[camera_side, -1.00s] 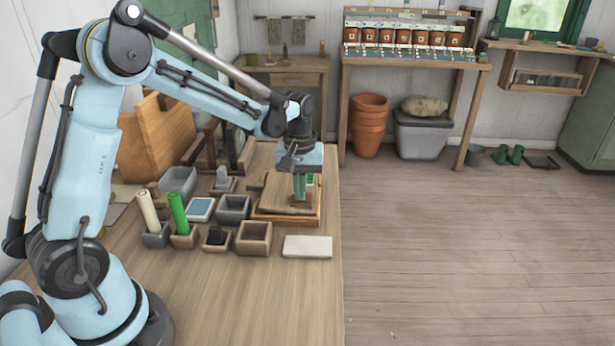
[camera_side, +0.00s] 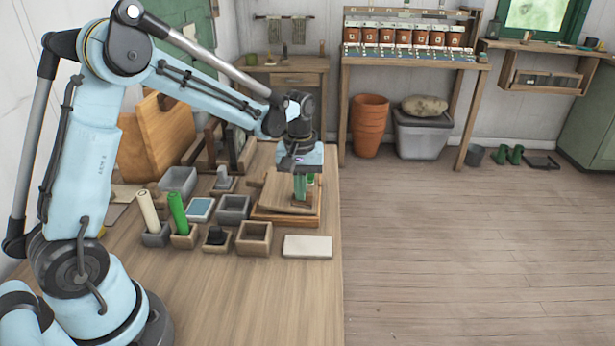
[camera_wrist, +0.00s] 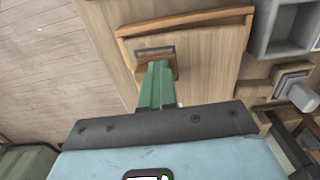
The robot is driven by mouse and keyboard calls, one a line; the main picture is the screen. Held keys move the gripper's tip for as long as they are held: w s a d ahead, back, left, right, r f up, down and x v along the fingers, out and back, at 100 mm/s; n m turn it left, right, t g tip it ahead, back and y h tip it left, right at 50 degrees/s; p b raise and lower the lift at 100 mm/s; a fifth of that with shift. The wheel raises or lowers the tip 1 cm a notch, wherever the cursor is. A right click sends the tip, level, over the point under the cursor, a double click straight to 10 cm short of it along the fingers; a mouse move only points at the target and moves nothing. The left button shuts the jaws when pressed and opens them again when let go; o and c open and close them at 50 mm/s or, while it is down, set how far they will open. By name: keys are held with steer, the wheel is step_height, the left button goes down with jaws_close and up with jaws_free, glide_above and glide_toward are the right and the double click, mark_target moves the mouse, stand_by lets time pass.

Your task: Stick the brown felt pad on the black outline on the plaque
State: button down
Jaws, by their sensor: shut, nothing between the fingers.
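The plaque is a light wooden board (camera_side: 279,193) in a raised wooden frame (camera_side: 285,219); it also fills the middle of the wrist view (camera_wrist: 205,65). The brown felt pad (camera_wrist: 144,71) appears as a small darker patch flat on the plaque, partly hidden under my fingertips. A dark line, seemingly part of the black outline (camera_wrist: 155,50), shows along the pad's far edge.
Left of the plaque stand a grey bin (camera_side: 233,208), a wooden box (camera_side: 254,238), a blue-topped pad (camera_side: 200,208) and green and cream rolls in holders. A pale slab (camera_side: 307,246) lies in front. The table's right edge is close by; its front is clear.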

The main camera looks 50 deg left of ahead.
steer(key=shift+w+d+f, duration=0.1)
steer(key=shift+w+f, duration=0.05)
steer(key=shift+f, duration=0.1)
stand_by(0.8)
steer(key=shift+r, duration=3.05)
steer(key=shift+s+r, duration=0.15)
steer(key=shift+s, duration=0.1)
steer(key=s+d+r+m+t, duration=0.1)
steer(key=s+d+m+t, duration=0.2)
steer(key=s, duration=0.3)
steer(key=s+d+r+m+t, duration=0.2)
steer(key=s+d+m+t, duration=0.1)
steer(key=s+m, duration=0.3)
steer(key=shift+s+r+t, duration=0.3)
steer(key=shift+s+t, duration=0.3)
steer(key=shift+s, duration=0.1)
